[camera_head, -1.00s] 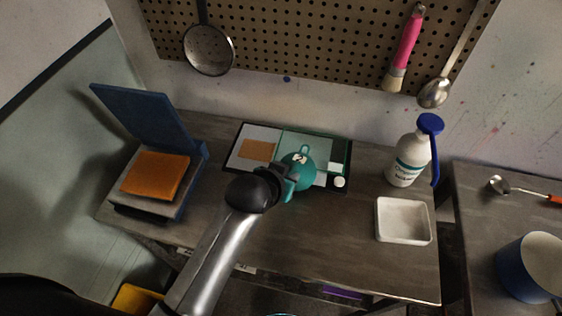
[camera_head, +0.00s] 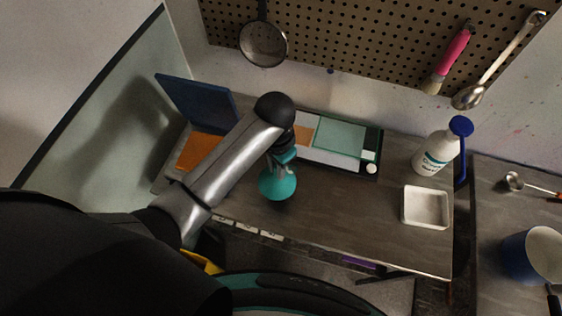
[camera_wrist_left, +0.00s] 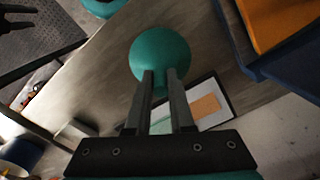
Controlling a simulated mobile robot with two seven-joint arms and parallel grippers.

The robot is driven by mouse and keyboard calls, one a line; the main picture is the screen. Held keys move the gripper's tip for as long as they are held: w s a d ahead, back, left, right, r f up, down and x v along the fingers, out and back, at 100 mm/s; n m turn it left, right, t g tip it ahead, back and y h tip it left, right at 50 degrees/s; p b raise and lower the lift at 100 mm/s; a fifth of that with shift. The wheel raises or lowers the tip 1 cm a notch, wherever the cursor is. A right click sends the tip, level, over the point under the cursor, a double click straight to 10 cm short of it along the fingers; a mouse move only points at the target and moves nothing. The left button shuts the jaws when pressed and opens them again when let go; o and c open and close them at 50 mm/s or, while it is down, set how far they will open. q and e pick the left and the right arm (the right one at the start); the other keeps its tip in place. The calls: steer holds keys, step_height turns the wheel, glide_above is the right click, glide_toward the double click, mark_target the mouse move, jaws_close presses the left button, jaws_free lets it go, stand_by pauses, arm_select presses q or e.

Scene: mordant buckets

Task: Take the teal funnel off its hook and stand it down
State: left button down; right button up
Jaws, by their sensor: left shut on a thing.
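The teal funnel (camera_head: 277,184) is held by my left gripper (camera_head: 281,160), its round wide end toward the head camera's lower side. In the left wrist view the funnel (camera_wrist_left: 160,54) shows as a round teal shape at the tips of the two fingers (camera_wrist_left: 160,85), which are shut on its narrow part. The funnel is off the pegboard (camera_head: 355,45), over the front part of the grey table (camera_head: 330,205). I cannot tell whether it touches the table. A dark pronged shape at the wrist view's top left may be my right gripper (camera_wrist_left: 18,17); its jaws are unclear.
A strainer (camera_head: 263,44), a pink-handled brush (camera_head: 449,58) and a ladle (camera_head: 470,97) hang on the pegboard. A white bottle (camera_head: 435,155) and a white tray (camera_head: 426,222) stand right. The front middle is clear.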

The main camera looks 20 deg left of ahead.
mark_target(278, 181)
arm_select(q)
steer(key=shift+d+f+b, duration=0.1)
steer(key=shift+f+b, duration=0.65)
steer(key=shift+f, duration=3.2)
arm_select(e)
steer(key=shift+d+f, duration=0.35)
steer(key=shift+f, duration=0.45)
arm_select(q)
steer(key=c, duration=0.7)
jaws_free()
steer(key=shift+r, duration=0.1)
arm_select(e)
steer(key=shift+a, duration=0.1)
arm_select(q)
steer(key=shift+r, duration=0.3)
step_height(278, 181, up, 14)
steer(key=shift+r+p, duration=0.25)
steer(key=shift+p, duration=0.4)
arm_select(e)
steer(key=shift+r, duration=0.65)
